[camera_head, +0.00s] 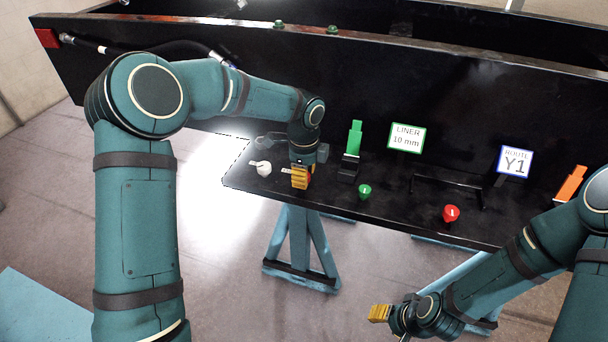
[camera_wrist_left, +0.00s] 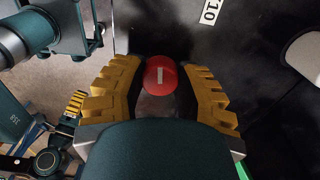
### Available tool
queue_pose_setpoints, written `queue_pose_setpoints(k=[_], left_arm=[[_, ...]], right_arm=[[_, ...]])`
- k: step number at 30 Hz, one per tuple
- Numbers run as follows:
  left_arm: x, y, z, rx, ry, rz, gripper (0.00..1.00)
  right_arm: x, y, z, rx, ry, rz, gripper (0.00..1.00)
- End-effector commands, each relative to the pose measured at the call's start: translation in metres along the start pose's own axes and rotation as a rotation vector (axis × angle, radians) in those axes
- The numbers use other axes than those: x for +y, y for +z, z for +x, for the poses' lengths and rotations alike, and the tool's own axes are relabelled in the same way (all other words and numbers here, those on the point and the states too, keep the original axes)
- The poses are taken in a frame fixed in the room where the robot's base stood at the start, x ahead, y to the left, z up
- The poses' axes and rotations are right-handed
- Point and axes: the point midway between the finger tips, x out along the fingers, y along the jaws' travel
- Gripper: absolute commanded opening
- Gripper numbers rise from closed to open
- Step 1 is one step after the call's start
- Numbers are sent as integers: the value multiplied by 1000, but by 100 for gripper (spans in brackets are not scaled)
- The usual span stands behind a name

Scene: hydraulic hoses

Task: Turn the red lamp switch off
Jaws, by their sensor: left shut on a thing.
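A red round knob (camera_wrist_left: 161,76) with a white bar mark sits between the yellow finger pads of my left gripper (camera_wrist_left: 162,92) in the left wrist view. The bar runs up and down in that picture. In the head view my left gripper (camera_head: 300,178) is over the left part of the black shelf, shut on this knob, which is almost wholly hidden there. A second red knob (camera_head: 451,213) stands on the shelf further right, clear of both grippers. My right gripper (camera_head: 379,313) hangs low in front of the shelf, touching nothing visible; its opening is unclear.
The black shelf (camera_head: 405,215) also bears a white knob (camera_head: 263,168), a green knob (camera_head: 364,191), a green upright block (camera_head: 355,137), a liner sign (camera_head: 407,138) and a route sign (camera_head: 514,162). An orange block (camera_head: 570,185) stands at the right. A black wall rises behind.

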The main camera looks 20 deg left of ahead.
Motion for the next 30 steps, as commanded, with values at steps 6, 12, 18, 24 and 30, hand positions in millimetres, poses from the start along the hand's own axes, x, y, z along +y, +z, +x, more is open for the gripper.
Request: queue_pose_setpoints(k=[6,12,18,24,30], left_arm=[[0,-1,0,-1,0,-187,0],[0,0,0,0,0,-379,0],[0,-1,0,0,0,-570,0],[0,-1,0,0,0,-759,0],[0,-1,0,-1,0,-948,0]], right_arm=[[0,0,1,0,0,0,47],[1,0,2,0,0,0,47],[1,0,3,0,1,0,47],[1,0,4,0,1,0,47],[2,1,5,-1,1,0,47]])
